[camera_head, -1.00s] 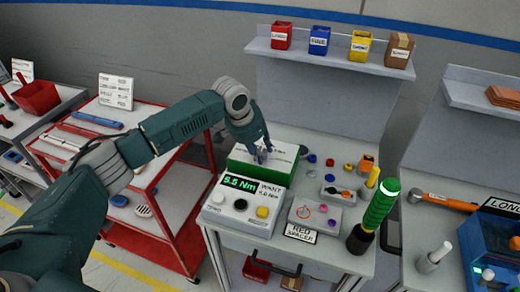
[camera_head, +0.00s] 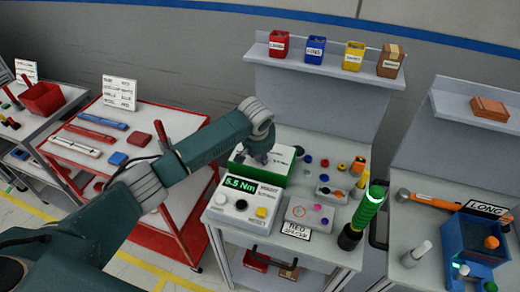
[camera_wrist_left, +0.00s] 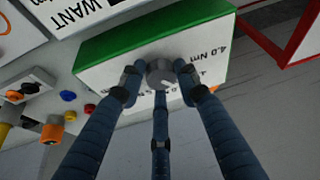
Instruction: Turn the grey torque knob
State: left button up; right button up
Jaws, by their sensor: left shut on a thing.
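The grey torque knob (camera_wrist_left: 160,73) sits on the white face of a box with a green edge (camera_wrist_left: 140,40), which also shows in the head view (camera_head: 272,181). "4.0 Nm" is printed on that face. My left gripper (camera_wrist_left: 162,78) is shut on the knob, its blue fingers around it in the left wrist view. In the head view my left gripper (camera_head: 258,157) is over the white face and hides the knob. The display unit (camera_head: 241,203) in front reads about 5.5 Nm in green, beside a "WANT" label. My right gripper is not in view.
A black and green torque tool (camera_head: 366,214) stands to the right of the display unit. Several small coloured parts lie between. A red trolley (camera_head: 150,205) stands at the left. A shelf (camera_head: 325,66) with bins hangs behind.

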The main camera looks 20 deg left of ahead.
pick_arm(q)
jog(key=shift+w+a+r+n, duration=0.1)
jog(key=shift+w+r+n, duration=0.3)
jog(key=shift+r, duration=0.1)
jog(key=o, duration=1.1)
jog(key=shift+s+f, duration=0.1)
jog(key=shift+f, duration=0.15)
jog(key=v, duration=1.2)
